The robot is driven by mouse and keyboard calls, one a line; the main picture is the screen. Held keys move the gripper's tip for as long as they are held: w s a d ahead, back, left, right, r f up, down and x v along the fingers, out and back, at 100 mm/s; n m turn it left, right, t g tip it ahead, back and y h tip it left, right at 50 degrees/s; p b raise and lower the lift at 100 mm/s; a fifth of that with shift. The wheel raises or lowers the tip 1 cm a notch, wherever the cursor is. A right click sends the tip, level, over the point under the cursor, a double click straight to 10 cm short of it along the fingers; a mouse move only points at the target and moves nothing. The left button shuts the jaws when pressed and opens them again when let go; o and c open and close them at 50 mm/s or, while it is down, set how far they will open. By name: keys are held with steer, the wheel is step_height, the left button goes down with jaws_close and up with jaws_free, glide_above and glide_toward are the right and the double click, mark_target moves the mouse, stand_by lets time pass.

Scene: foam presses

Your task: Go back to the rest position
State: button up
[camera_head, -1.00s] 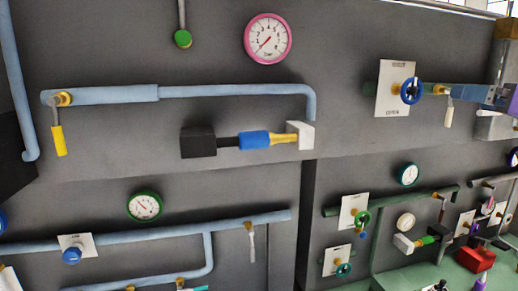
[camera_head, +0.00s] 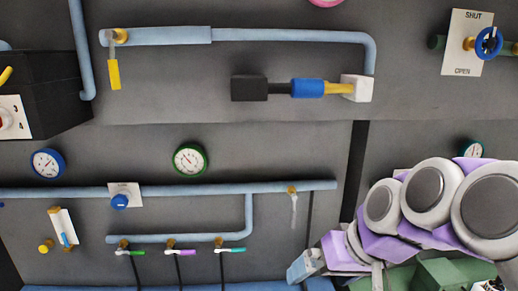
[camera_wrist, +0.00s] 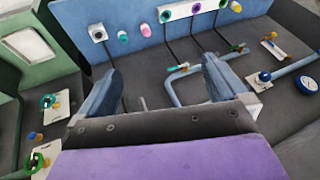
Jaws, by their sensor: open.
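My gripper (camera_wrist: 160,66) is open in the wrist view, its two blue-grey fingers wide apart with nothing between them. In the head view, my folded lilac and grey arm fills the lower right, and part of my gripper (camera_head: 305,266) shows at its left end. It is in front of the lower wall and touches nothing that I can make out. The arm hides part of the lower right panel.
The dark wall carries a blue pipe (camera_head: 260,37), a blue-and-yellow handle (camera_head: 308,88), a green-rimmed gauge (camera_head: 189,159) and a SHUT/OPEN plate (camera_head: 467,42). A black box (camera_head: 50,90) juts out at left. A blue panel (camera_wrist: 140,35) with coloured knobs shows in the wrist view.

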steer(key=s+d+f+m+g+h+b, duration=0.1)
steer(key=s+f+g+h+b, duration=0.1)
steer(key=s+f, duration=0.8)
steer(key=s+d+f+g+h+b, duration=0.1)
steer(key=s+f+g+h, duration=0.1)
steer(key=s+f, duration=0.8)
steer(key=shift+s+d+f+m+g+b, duration=0.25)
steer(key=shift+d+f+m+g+b, duration=0.15)
steer(key=shift+f+g, duration=0.45)
